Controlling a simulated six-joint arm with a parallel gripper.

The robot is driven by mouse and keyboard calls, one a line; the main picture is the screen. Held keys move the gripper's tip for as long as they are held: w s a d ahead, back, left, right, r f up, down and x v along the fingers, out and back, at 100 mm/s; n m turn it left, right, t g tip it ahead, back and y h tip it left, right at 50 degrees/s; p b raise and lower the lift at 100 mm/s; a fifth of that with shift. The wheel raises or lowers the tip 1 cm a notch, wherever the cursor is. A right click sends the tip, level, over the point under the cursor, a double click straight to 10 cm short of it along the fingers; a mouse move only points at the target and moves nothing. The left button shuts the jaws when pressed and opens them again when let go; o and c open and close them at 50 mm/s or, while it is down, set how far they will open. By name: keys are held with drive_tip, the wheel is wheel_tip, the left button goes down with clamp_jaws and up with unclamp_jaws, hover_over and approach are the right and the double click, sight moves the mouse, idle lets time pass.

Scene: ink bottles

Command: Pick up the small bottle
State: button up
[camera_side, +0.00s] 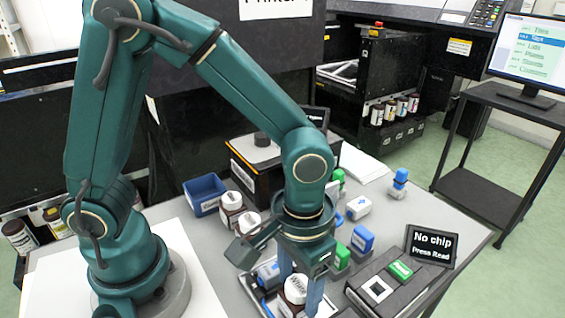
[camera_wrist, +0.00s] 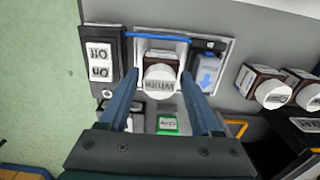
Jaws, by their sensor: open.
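A small brown bottle with a white, lettered cap (camera_side: 296,288) stands in a tray at the front of the table in the side view. It also shows in the wrist view (camera_wrist: 160,78), inside a light, blue-edged frame. My gripper (camera_side: 300,293) points down with its blue fingers on either side of this bottle. In the wrist view my gripper (camera_wrist: 159,82) is open, with the bottle's cap between the two fingertips. Gaps seem to show beside the cap; whether a finger touches the bottle I cannot tell. The bottle's lower part is mostly hidden.
Two similar white-capped bottles (camera_side: 232,208) (camera_side: 247,225) stand to the left, near a blue bin (camera_side: 204,193). A blue-and-white block (camera_wrist: 208,72) sits right beside the bottle.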

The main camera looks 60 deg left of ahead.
drive_tip(key=shift+f, duration=1.3)
clamp_jaws()
drive_tip(key=shift+r, duration=0.1)
